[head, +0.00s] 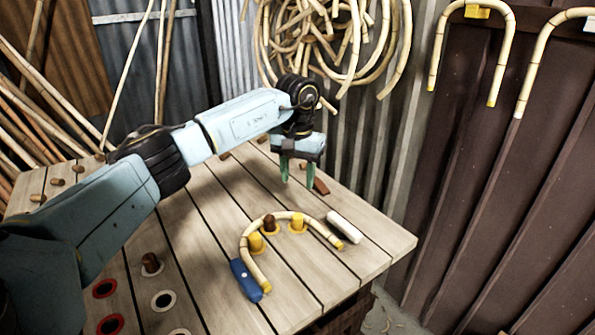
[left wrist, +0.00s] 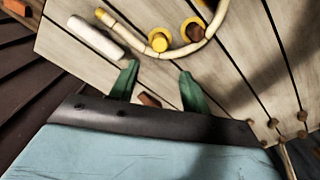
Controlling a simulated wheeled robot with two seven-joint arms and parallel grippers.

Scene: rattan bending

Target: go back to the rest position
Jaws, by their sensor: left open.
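My left gripper (head: 297,176) is open and empty above the far part of the slatted wooden table (head: 378,238), fingers pointing down. Its two green fingers also show spread apart in the left wrist view (left wrist: 157,88). A bent rattan cane (head: 250,243) lies curved on the table, nearer than the gripper and apart from it. The cane bends around a brown peg (head: 269,222) and yellow pegs (head: 297,222). It also shows in the left wrist view (left wrist: 140,40). My right gripper is in neither view.
A blue block (head: 245,280) and a white block (head: 345,227) lie beside the cane. A reddish-brown piece (head: 320,186) lies near the gripper. Coiled rattan (head: 330,40) hangs behind.

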